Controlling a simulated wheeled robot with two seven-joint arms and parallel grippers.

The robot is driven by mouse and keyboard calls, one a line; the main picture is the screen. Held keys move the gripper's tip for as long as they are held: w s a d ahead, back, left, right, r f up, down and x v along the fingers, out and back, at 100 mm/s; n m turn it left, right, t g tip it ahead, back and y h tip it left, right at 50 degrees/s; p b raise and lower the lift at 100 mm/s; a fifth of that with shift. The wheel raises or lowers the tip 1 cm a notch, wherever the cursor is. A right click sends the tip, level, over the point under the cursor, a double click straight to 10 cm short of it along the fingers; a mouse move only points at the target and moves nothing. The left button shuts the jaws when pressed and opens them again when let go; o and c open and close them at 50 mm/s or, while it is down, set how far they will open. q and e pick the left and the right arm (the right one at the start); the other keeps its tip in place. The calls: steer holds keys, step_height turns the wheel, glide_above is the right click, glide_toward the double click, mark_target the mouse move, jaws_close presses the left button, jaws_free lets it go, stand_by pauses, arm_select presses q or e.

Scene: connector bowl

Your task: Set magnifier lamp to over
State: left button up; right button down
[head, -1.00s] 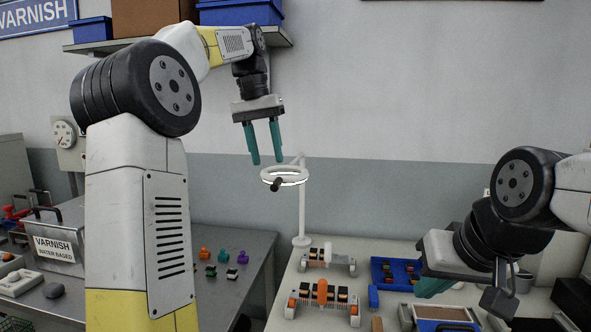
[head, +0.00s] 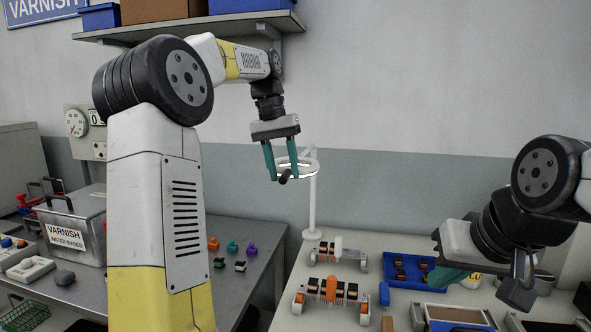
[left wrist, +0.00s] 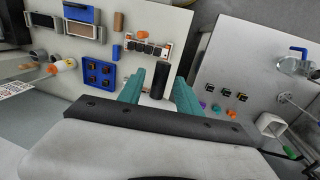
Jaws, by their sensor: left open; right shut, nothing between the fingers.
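The magnifier lamp has a white ring head (head: 307,161) on a white upright post (head: 312,200) at the back left of the right-hand bench. A dark handle (head: 285,177) sticks out from the ring toward me. My left gripper (head: 282,177) is open, with its teal fingers pointing down on either side of the handle. In the left wrist view the dark handle (left wrist: 159,82) stands between the open fingers (left wrist: 158,88); I cannot tell whether they touch it. My right gripper (head: 482,284) is shut and empty above the right part of the bench.
On the right-hand bench stand a coil assembly with an orange middle (head: 331,289), a blue tray (head: 391,268) of small parts and a blue-edged box (head: 458,316). A VARNISH container (head: 70,226) stands on the left bench. A shelf (head: 180,29) hangs above my left arm.

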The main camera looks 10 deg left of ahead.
arm_select(q)
jaws_close()
stand_by(1.4)
